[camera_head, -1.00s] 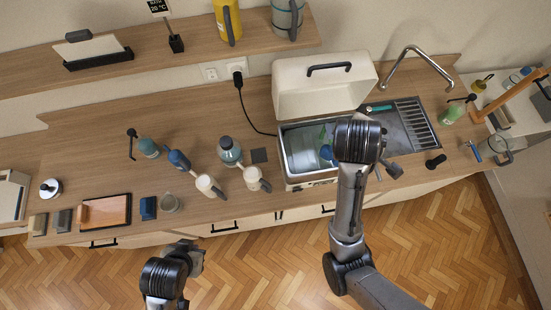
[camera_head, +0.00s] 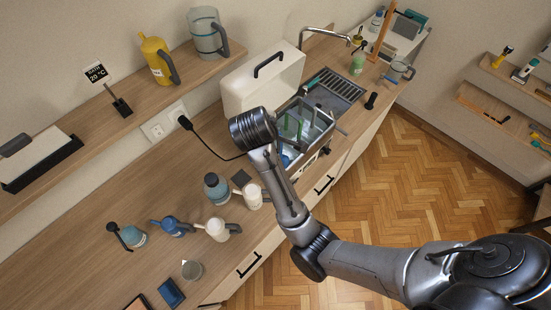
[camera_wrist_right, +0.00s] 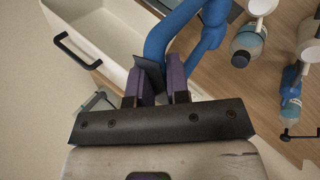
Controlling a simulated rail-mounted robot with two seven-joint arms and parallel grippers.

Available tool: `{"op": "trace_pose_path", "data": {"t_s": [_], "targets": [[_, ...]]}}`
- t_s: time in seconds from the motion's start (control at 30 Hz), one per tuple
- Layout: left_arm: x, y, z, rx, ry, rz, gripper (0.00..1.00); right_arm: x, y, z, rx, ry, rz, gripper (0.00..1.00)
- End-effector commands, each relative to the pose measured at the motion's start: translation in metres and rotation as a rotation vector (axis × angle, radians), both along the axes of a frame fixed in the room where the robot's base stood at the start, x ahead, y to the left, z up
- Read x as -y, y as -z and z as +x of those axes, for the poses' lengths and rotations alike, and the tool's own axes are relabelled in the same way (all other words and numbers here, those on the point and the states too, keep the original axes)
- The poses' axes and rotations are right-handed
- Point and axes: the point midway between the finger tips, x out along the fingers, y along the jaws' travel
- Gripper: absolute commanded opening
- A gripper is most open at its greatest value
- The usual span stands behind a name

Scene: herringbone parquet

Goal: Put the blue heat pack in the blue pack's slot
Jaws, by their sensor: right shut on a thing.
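The piece rises between the purple fingers and bends over to the right. In the head view my right arm hangs over the near left end of an open metal basin (camera_head: 322,117), and its fingertips are hidden. Green upright parts (camera_head: 290,127) and a pale blue patch (camera_head: 288,153) show inside the basin. I cannot tell which part is the blue pack's slot. My left gripper is out of view.
The cream lid (camera_head: 262,84) stands open behind the basin. Bottles and pitchers, including a cream pitcher (camera_head: 217,229) and a blue one (camera_head: 172,227), stand left of it. A sink drainer (camera_head: 334,91) lies beyond. A black cord (camera_head: 215,152) runs along the counter.

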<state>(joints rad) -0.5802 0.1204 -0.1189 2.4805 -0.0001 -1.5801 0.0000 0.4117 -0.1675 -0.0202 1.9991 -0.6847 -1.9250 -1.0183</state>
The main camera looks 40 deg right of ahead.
Motion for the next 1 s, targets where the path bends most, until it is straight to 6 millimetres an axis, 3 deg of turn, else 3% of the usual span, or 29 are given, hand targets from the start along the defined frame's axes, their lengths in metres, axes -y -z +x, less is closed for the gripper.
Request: {"op": "trace_pose_path", "data": {"t_s": [0.03,0.2,0.4,0.7,1.0], "targets": [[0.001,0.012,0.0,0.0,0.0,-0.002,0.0,0.011,0.011,0.01,0.002,0.05,-0.001,0.0],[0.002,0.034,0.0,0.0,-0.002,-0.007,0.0,0.052,0.036,0.043,0.006,0.235,-0.002,0.0],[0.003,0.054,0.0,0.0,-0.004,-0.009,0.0,0.089,0.062,0.071,0.003,0.403,0.004,0.0],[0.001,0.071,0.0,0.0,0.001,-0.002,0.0,0.113,0.086,0.092,-0.005,0.52,0.016,0.0],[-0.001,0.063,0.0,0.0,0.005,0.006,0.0,0.116,0.127,0.095,-0.01,0.539,0.019,0.0]]}}
